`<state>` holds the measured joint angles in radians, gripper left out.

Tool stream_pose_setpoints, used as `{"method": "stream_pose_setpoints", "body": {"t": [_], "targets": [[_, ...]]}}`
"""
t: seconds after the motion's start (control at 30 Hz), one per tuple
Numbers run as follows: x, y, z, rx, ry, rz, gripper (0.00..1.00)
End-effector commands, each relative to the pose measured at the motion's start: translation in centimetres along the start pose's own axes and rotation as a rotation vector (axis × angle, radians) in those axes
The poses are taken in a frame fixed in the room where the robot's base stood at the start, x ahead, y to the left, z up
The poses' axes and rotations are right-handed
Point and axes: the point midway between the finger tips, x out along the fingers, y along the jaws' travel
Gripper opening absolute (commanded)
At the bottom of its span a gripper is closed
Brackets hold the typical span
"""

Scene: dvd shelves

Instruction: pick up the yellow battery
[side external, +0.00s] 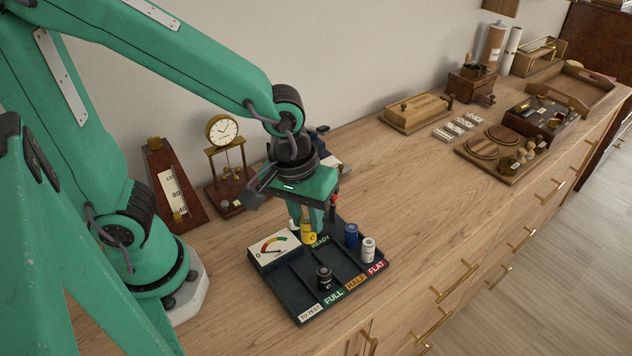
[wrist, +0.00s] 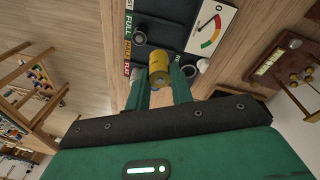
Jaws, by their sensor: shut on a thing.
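The yellow battery (side external: 308,231) is upright at the back of the dark tray (side external: 290,291), by the READY label. My gripper (side external: 313,222) reaches down from above and is shut on it. In the wrist view the yellow battery (wrist: 158,72) sits between the two green fingers of my gripper (wrist: 160,88). I cannot tell whether its base touches the tray. A black battery (side external: 324,279) stands in the tray's front part. A blue battery (side external: 351,236) and a white battery (side external: 368,250) stand on the right side.
A white dial gauge (side external: 274,248) is at the tray's back left corner. A clock (side external: 222,131) and a wooden meter (side external: 174,190) stand behind, near the wall. Wooden boxes and boards (side external: 497,152) are farther right. The counter between them and the tray is clear.

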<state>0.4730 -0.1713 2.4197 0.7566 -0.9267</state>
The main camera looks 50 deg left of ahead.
Motion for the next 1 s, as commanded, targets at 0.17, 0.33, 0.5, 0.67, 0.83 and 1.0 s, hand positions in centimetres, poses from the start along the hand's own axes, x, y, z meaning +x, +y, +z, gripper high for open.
{"method": "stream_pose_setpoints", "body": {"t": [0.17, 0.33, 0.5, 0.67, 0.83, 1.0], "targets": [[-0.8, 0.7, 1.1, 0.003, -0.006, 0.003, 0.0], [-1.1, 0.8, 1.6, 0.001, -0.008, 0.003, 0.0], [-1.2, 0.9, 1.6, 0.0, -0.009, 0.003, 0.0], [-1.2, 0.9, 1.6, 0.0, -0.009, 0.003, 0.0], [-1.2, 0.9, 1.6, 0.0, -0.009, 0.003, 0.0], [-1.2, 0.9, 1.6, 0.009, -0.009, 0.003, 0.0]]}}
